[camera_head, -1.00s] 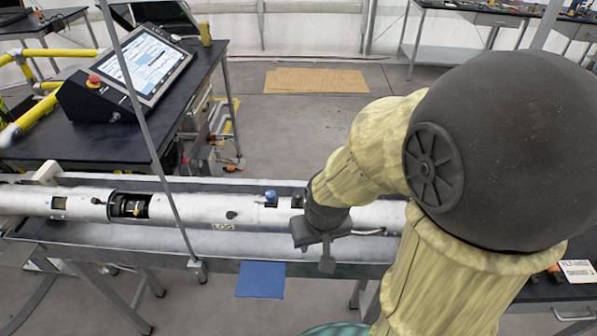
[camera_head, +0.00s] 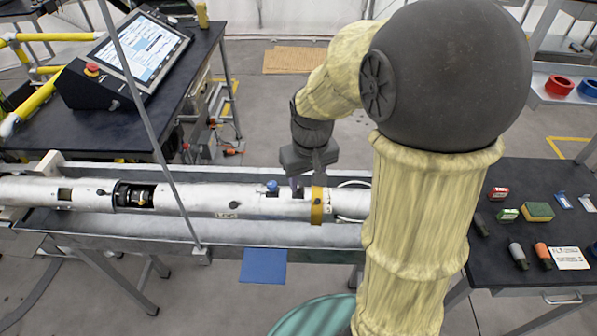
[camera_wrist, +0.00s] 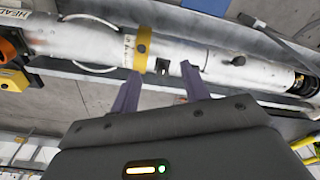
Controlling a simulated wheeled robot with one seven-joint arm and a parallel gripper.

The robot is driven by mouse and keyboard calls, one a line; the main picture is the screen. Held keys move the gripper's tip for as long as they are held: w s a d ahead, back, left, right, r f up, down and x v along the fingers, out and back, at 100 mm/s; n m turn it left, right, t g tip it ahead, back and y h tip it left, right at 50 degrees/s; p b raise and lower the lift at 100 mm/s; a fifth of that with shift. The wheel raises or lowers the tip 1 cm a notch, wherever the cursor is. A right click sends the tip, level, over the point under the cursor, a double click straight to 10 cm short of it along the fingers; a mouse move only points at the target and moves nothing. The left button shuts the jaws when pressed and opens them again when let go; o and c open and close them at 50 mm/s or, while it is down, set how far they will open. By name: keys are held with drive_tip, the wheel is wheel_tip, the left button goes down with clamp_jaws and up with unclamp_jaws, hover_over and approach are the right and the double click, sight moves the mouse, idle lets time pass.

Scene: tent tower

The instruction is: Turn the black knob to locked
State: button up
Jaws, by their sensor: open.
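A small black knob (camera_head: 234,205) sits on the front side of the long white tube (camera_head: 200,201), left of my gripper in the head view. In the wrist view the black knob (camera_wrist: 238,60) stands on the tube right of the fingers, clear of them. My gripper (camera_head: 308,183) is over the tube near a yellow band. In the wrist view my gripper (camera_wrist: 160,70) has its two purple fingers spread, with a gap between them, near a slot in the tube. It holds nothing. I cannot read the knob's setting.
A blue knob (camera_head: 271,186) stands on the tube between the black knob and my gripper. The yellow band (camera_head: 317,205) rings the tube. A thin slanted pole (camera_head: 150,130) crosses in front of the tube. A blue sheet (camera_head: 263,266) hangs from the trough's front edge.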

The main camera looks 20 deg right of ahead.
drive_tip(key=w+r+n+g+p, duration=0.1)
drive_tip(key=w+r+p, duration=0.2)
drive_tip(key=w+r, duration=0.4)
drive_tip(key=shift+r+n, duration=0.4)
drive_tip(key=shift+r, duration=0.55)
drive_tip(key=shift+s+f, duration=0.1)
wheel_tip(320, 180, down, 17)
drive_tip(key=p, duration=0.2)
drive_tip(key=shift+f+p, duration=0.15)
drive_tip(key=shift+p, duration=0.25)
drive_tip(key=shift+c, duration=0.3)
drive_tip(key=c, duration=0.9)
